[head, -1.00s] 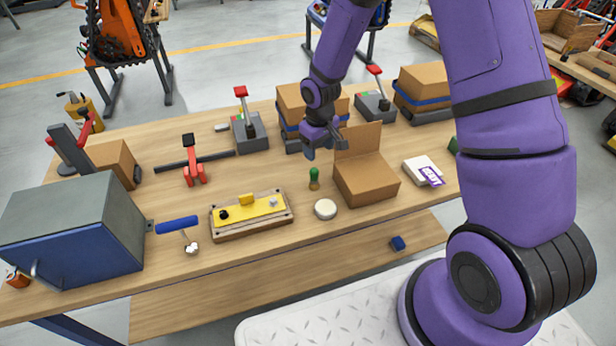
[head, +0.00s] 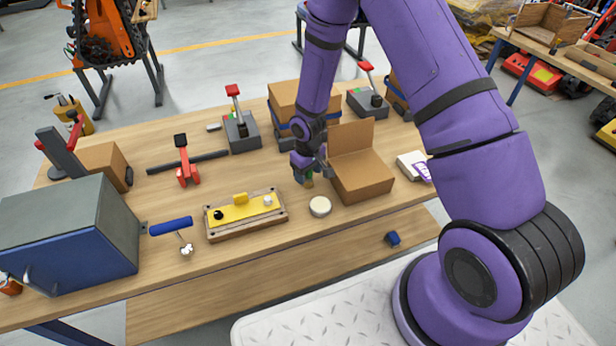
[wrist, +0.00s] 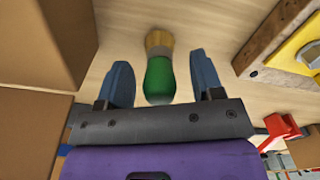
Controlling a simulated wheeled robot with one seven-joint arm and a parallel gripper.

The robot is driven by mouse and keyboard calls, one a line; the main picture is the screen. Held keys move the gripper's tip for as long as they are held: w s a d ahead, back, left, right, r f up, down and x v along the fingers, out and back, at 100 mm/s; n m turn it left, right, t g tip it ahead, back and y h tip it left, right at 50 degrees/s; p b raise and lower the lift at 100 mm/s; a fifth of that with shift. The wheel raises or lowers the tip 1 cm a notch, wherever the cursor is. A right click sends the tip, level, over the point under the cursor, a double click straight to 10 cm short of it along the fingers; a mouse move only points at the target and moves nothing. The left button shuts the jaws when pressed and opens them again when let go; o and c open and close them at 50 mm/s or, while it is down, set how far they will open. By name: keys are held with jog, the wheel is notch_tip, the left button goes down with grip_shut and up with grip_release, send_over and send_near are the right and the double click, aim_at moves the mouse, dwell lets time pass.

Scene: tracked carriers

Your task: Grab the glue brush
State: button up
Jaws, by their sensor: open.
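In the wrist view the glue brush (wrist: 158,78) lies between the two blue fingers of my gripper (wrist: 163,82), with a gap on each side. In the head view my gripper (head: 304,172) is low over the table at the brush (head: 309,180), left of the open cardboard box. My gripper is open and partly hides the brush there.
The open cardboard box (head: 362,182) stands close on the right. A round white lid-like disc (head: 320,206) lies just in front. A yellow-topped wooden board (head: 246,222) is to the left. A closed cardboard box (head: 287,100) with a blue band stands behind.

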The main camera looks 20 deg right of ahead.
jog(key=shift+f, duration=0.9)
jog(key=c, duration=1)
jog(key=shift+r, duration=0.15)
